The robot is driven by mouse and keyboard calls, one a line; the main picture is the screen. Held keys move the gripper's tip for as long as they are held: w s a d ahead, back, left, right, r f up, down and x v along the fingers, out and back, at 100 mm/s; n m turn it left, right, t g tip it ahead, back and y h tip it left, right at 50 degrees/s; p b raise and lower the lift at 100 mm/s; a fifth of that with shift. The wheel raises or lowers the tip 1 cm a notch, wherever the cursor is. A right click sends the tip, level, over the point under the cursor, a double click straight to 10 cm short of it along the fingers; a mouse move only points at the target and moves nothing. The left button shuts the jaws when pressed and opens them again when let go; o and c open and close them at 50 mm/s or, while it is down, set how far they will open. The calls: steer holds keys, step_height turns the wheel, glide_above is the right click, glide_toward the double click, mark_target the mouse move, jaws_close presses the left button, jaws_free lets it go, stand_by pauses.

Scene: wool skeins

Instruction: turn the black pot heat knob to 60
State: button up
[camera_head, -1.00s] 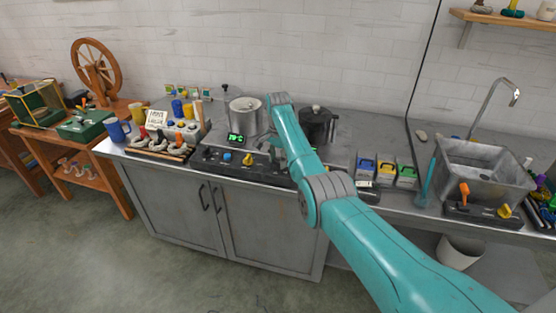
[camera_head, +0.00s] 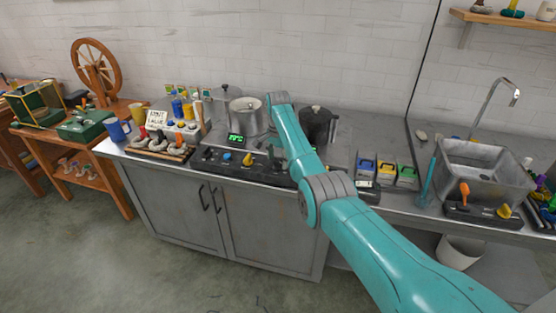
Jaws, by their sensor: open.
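The black pot (camera_head: 318,124) stands on the steel counter, partly behind my teal arm. A dark control strip (camera_head: 212,160) runs along the counter front. The black pot's heat knob is not visible; my arm covers that part of the strip.
A small green-lit display (camera_head: 236,139) stands before the silver pot.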

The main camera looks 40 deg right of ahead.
mark_target(278, 161)
step_height(278, 161, up, 12)
stand_by(0.5)
steer(key=shift+f, duration=0.1)
